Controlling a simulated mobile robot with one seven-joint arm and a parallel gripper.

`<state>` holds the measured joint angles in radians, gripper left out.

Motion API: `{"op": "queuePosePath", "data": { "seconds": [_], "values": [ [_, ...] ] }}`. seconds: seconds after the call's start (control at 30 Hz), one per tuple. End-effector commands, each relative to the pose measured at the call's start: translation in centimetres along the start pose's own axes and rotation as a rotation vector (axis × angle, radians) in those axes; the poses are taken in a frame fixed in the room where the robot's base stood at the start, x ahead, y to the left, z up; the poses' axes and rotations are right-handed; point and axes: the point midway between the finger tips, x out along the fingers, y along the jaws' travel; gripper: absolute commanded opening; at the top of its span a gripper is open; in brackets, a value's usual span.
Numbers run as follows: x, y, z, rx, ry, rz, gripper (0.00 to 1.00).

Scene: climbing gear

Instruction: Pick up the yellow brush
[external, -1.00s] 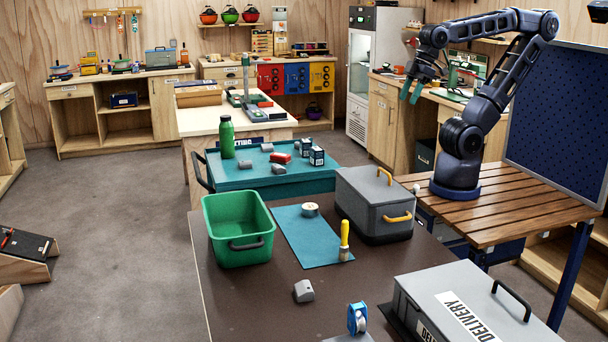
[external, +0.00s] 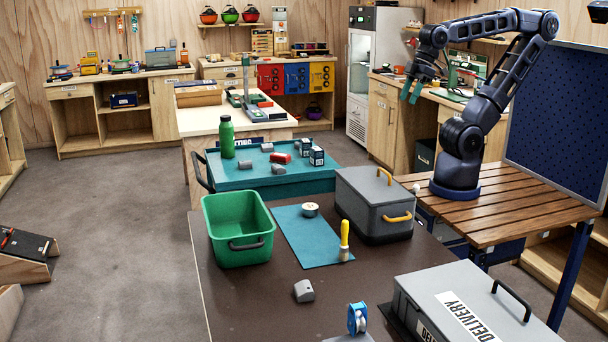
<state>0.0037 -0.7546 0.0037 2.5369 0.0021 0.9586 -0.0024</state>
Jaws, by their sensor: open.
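The yellow brush (external: 344,241) stands upright, handle up, near the right edge of a blue-green mat (external: 300,250) on the dark brown table. My gripper (external: 409,92) hangs fingers-down from the raised arm at the upper right. It is open and empty, in the air well above and behind the brush, apart from it.
A green bin (external: 238,228) stands left of the mat, and a grey box with yellow handles (external: 374,205) stands right of it. A tape roll (external: 310,209) is on the mat. A grey block (external: 304,291), a blue spool (external: 357,318) and a grey delivery case (external: 470,305) are nearer the front.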

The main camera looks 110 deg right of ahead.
Motion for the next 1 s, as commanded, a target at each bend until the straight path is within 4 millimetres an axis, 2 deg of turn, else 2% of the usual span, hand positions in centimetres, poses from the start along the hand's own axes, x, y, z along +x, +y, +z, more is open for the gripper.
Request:
{"op": "queuePosePath", "data": {
  "seconds": [0.23,0.37,0.67,1.0],
  "values": [
    [0.3,0.0,-0.5,-0.036,-0.007,0.010,0.45],
    [1.3,0.0,-2.0,-0.158,-0.028,0.045,0.45],
    [5.5,-1.1,-7.2,-0.608,-0.100,0.145,0.45],
    [11.4,-4.6,-12.8,-1.155,-0.175,0.213,0.45]
  ]
}}
